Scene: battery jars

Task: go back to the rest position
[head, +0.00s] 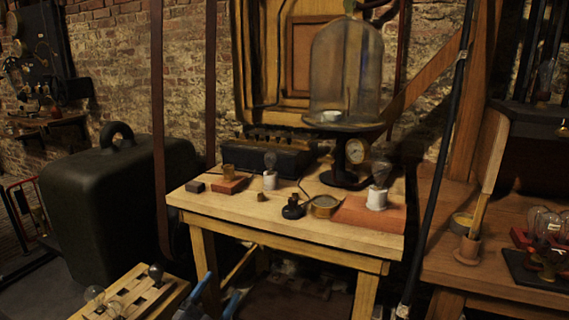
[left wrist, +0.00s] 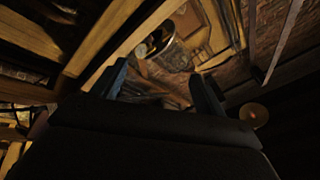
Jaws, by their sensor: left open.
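My left gripper (head: 216,290) is low in the head view, by the front left leg of the wooden table (head: 290,226) and below its top. Its two blue fingers stand apart, with nothing seen between them. In the left wrist view the gripper (left wrist: 162,84) also shows open and empty, against a dark, tilted view of wooden beams and brick. My right gripper is in neither view.
The table bears a glass bell jar (head: 345,70), a bulb in a white socket (head: 377,198), a black inkwell (head: 293,208) and a brass ring (head: 324,206). A slotted wooden rack (head: 130,297) is left of the gripper. A dark case (head: 120,205) stands behind.

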